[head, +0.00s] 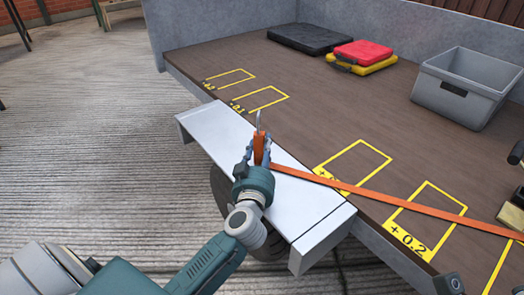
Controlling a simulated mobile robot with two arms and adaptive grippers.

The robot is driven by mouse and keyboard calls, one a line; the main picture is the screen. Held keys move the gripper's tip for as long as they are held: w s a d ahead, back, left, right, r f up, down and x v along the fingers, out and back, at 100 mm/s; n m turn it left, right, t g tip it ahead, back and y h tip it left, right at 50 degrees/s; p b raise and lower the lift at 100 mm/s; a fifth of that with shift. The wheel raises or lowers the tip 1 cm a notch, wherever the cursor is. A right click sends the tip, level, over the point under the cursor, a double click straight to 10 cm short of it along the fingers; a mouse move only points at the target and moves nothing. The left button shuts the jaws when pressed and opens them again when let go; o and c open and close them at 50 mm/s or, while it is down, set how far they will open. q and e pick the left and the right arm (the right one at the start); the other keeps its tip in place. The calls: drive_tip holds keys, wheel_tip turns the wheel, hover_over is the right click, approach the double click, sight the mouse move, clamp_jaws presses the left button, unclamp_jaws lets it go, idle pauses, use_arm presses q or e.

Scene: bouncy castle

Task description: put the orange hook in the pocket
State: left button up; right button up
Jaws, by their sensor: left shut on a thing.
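My left gripper (260,160) is shut on the orange hook (260,146), over the silver-white ledge at the near edge of the brown deck. A thin grey metal tip sticks up above the fingers. An orange strap (370,193) runs from beside the gripper across the deck to the right edge of the view. I cannot make out the pocket for certain; my gripper and arm cover part of the ledge. My right gripper cannot be made out in this view.
The silver-white ledge (213,127) lies along the deck's near edge. Yellow outlines mark the brown deck (320,110). A grey crate (466,88), a black case (310,39) and a red case (363,52) on a yellow one (362,67) stand farther back. The deck's middle is clear.

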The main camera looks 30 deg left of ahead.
use_arm(q)
drive_tip(key=o, duration=1.2)
drive_tip(key=shift+f, duration=0.1)
